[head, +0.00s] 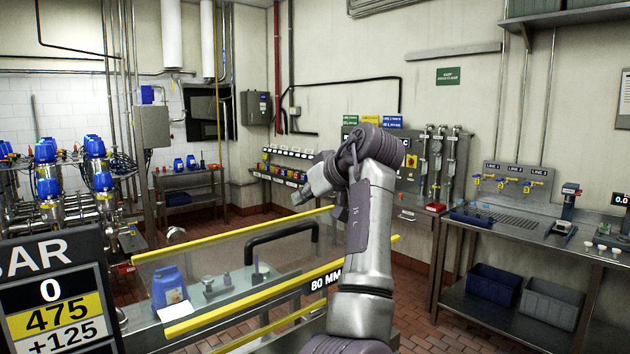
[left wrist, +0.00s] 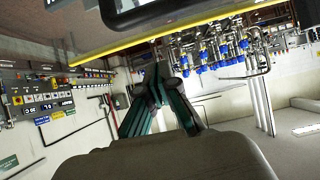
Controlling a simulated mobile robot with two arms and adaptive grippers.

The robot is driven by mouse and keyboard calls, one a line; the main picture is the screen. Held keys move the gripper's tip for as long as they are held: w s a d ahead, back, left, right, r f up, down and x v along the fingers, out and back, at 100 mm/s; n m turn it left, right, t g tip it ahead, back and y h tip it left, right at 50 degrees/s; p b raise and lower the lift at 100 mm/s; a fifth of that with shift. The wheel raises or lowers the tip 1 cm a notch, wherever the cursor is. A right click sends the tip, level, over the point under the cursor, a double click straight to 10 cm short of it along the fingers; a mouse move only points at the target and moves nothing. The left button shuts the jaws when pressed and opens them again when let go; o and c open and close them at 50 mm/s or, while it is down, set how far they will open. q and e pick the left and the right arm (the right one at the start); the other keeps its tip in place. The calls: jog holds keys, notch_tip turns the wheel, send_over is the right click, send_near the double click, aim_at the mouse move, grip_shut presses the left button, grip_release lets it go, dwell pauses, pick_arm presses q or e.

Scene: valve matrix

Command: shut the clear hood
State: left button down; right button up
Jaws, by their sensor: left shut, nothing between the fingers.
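The clear hood (head: 215,258) is in the lower middle of the head view, a see-through panel with yellow edges and a black bar handle (head: 280,232). Its near yellow edge, marked 80 MM, lies above another yellow strip (head: 285,328), with a gap between them. My left gripper (head: 299,197) is shut and empty, above the hood's far right part and apart from the handle. In the left wrist view its teal fingers (left wrist: 158,82) come together, with the hood's yellow edge (left wrist: 180,38) and dark handle (left wrist: 150,10) above them in the picture. My right gripper is not in view.
A blue container (head: 168,287) and a small fixture (head: 218,287) show through the hood. A pressure sign (head: 55,300) stands at the lower left. A steel bench (head: 500,225) with gauges and bins is at the right. Blue-topped valves (head: 48,170) stand at the left.

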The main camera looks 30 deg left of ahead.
aim_at(305, 225)
pick_arm(q)
jog(key=p+x, duration=0.1)
jog(key=x, duration=0.2)
jog(key=shift+f, duration=0.2)
jog(key=d, duration=0.1)
jog(key=s+d+f+p, duration=0.1)
jog(key=shift+s+d+f, duration=0.1)
jog(key=shift+d+f, duration=0.2)
jog(key=shift+d, duration=0.05)
jog(key=shift+s+d, duration=0.1)
jog(key=shift+d, duration=0.15)
jog(key=shift+f, duration=0.15)
jog(key=shift+a+f, duration=0.1)
jog(key=shift+a, duration=0.25)
jog(key=shift+f, duration=0.1)
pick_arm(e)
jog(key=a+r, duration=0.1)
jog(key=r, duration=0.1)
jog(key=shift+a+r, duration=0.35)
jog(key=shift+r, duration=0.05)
